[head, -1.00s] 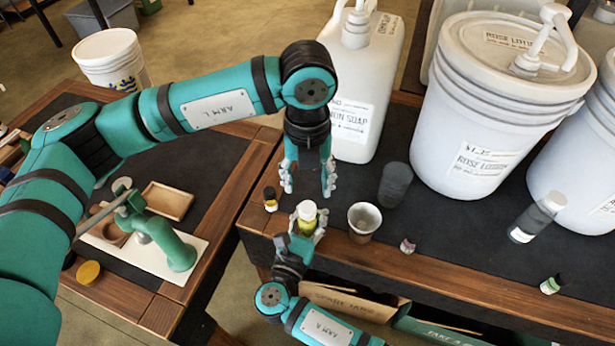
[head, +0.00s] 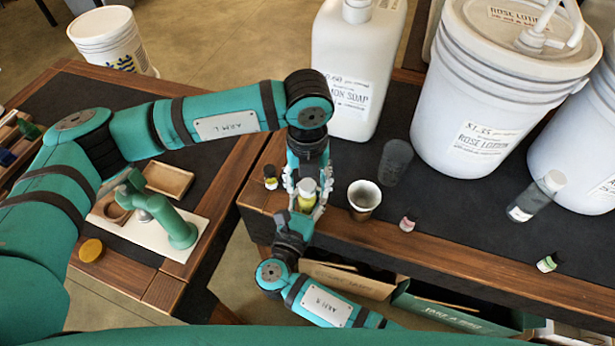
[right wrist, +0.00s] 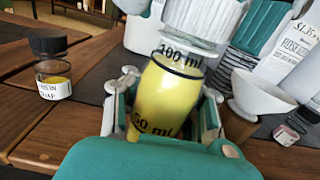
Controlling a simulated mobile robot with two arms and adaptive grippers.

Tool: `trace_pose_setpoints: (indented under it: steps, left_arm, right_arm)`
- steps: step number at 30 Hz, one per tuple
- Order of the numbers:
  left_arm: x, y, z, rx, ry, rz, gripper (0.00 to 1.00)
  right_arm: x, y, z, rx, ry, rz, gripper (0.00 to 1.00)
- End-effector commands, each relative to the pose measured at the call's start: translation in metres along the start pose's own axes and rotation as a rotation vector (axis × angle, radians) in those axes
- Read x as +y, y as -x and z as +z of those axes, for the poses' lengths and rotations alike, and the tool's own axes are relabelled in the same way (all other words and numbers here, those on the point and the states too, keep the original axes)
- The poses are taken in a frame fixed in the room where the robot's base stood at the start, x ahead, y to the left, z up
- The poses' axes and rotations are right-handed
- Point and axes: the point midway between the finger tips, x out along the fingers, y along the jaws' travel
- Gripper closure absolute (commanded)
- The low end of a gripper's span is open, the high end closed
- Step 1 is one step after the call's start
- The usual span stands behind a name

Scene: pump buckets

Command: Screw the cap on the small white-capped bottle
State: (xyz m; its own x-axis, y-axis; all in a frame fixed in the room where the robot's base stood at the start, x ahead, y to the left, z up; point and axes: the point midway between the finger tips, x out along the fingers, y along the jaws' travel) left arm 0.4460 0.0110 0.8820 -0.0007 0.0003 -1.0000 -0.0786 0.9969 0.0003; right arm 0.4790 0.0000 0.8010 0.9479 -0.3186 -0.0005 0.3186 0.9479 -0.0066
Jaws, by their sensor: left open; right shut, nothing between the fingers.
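The small bottle (head: 306,203) holds yellow liquid and stands upright near the table's front left edge. It fills the middle of the right wrist view (right wrist: 168,92), with 50 ml and 100 ml marks. Its white ribbed cap (right wrist: 205,14) sits at the top of the neck; whether it is tight I cannot tell. My left gripper (head: 307,188) points down from above, open, with fingers on either side of the cap. My right gripper (right wrist: 165,112) is shut low at the bottle, from the front; its finger parts show at both sides, and I see no clear grip.
A black-capped bottle (head: 270,177) stands just left, a cup (head: 364,198) just right. A gap separates the left table (head: 160,300).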

Motion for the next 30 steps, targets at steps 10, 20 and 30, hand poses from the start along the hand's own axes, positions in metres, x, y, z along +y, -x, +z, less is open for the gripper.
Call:
trace_pose_setpoints:
  steps: [10, 20, 30]
  left_arm:
    - [0.0000, 0.0005, 0.0002, 0.000, 0.000, 0.000, 0.91]
    - [0.0000, 0.0009, 0.0007, -0.002, -0.124, 0.000, 1.00]
    - [-0.0002, 0.0002, 0.0001, 0.000, -0.355, -0.001, 1.00]
  right_arm:
    - [0.0000, 0.0000, 0.0000, 0.000, 0.000, 0.000, 1.00]
    - [0.0000, 0.0000, 0.0000, 0.000, 0.000, 0.000, 1.00]
    - [0.0001, 0.0000, 0.0000, 0.000, 0.000, 0.000, 1.00]
